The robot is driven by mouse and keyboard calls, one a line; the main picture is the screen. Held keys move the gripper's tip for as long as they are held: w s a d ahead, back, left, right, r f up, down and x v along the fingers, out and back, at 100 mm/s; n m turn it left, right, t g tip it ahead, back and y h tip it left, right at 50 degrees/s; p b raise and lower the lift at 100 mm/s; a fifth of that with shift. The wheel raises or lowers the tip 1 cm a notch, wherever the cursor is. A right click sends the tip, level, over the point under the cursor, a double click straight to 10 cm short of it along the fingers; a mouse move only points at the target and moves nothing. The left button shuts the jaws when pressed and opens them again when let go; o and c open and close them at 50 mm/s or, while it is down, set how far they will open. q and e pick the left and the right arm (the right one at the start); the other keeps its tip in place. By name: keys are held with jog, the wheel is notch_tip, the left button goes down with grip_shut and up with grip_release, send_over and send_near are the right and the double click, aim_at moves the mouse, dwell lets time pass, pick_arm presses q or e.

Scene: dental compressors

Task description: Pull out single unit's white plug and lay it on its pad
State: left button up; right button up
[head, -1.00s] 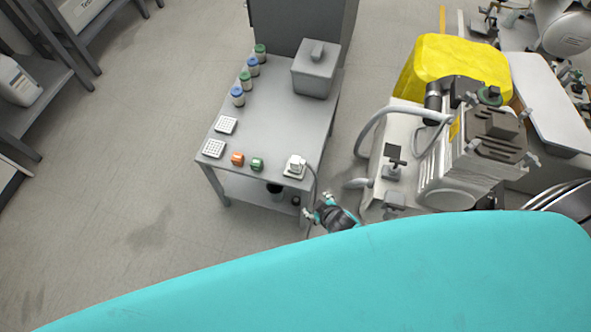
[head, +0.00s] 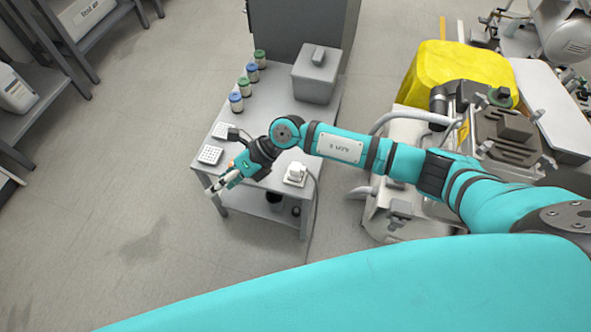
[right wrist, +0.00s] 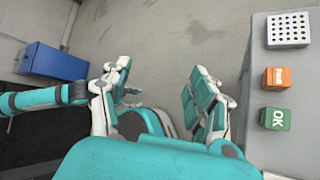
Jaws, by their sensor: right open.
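A white plug (head: 296,170) stands on a small white base near the right front corner of the grey table, with a grey cable running off the table edge. Whether it is fully seated is too small to tell. My right gripper (head: 218,186) is over the table's left front edge, left of the plug and apart from it. In the right wrist view its fingers (right wrist: 160,75) are spread with nothing between them. The plug is outside that view. No pad for the plug is clearly identifiable. My left gripper is not clearly visible.
Two white dotted blocks (head: 210,155) lie at the table's left; an orange block (right wrist: 277,77) and green OK block (right wrist: 275,118) sit near its front edge. Several capped jars (head: 236,102) and a grey lidded box (head: 315,80) stand behind. A compressor (head: 505,135) stands right.

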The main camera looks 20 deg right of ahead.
jog(key=w+d+f+n+h, duration=0.1)
jog(key=d+f+h, duration=0.15)
jog(key=d, duration=0.25)
jog(key=w+d+f+n+h, duration=0.2)
jog(key=d+h, duration=0.2)
jog(key=d, duration=0.2)
jog(key=h, duration=0.4)
send_over(296, 166)
jog(key=shift+r+n, duration=0.25)
jog(key=shift+n, duration=0.15)
pick_arm(q)
jog(key=shift+w, duration=0.1)
jog(key=shift+r, duration=0.1)
pick_arm(e)
jog(key=shift+f, duration=0.1)
